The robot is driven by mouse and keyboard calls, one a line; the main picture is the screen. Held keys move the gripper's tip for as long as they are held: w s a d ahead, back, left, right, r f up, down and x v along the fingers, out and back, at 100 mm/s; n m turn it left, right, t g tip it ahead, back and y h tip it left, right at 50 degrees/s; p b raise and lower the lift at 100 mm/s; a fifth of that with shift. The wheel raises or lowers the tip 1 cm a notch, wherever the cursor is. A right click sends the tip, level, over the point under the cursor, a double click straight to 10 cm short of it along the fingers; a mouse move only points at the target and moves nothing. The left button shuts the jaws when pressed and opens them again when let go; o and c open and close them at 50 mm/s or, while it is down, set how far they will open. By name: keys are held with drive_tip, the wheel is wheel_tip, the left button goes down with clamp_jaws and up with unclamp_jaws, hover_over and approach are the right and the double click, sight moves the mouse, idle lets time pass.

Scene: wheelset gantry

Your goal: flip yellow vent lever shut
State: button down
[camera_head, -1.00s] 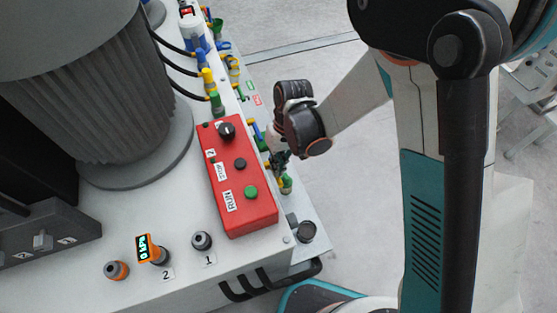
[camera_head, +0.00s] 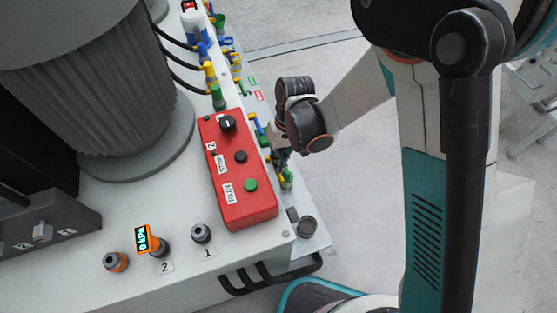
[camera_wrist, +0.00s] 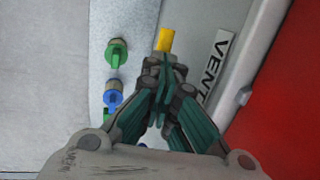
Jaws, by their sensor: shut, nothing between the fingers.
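The yellow vent lever (camera_wrist: 165,40) shows in the wrist view just beyond my fingertips, beside a white "VENT" label (camera_wrist: 215,62). Only its yellow end is visible; my fingers hide the rest, and I cannot tell whether they touch it. My gripper (camera_wrist: 163,72) is shut and empty. In the head view my gripper (camera_head: 280,158) is beside the right edge of the red control box, over the row of small valves. The lever itself is hard to make out there.
A green valve (camera_wrist: 116,53) and a blue valve (camera_wrist: 113,95) stand left of my fingers. The red control box (camera_head: 237,170) stands close by, with its RUN button. A black handle (camera_head: 270,275) juts from the machine's front.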

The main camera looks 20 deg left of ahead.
drive_tip(key=s+d+p+v, duration=0.1)
drive_tip(key=p+v, duration=0.5)
drive_tip(key=v, duration=0.8)
drive_tip(key=shift+s, duration=0.2)
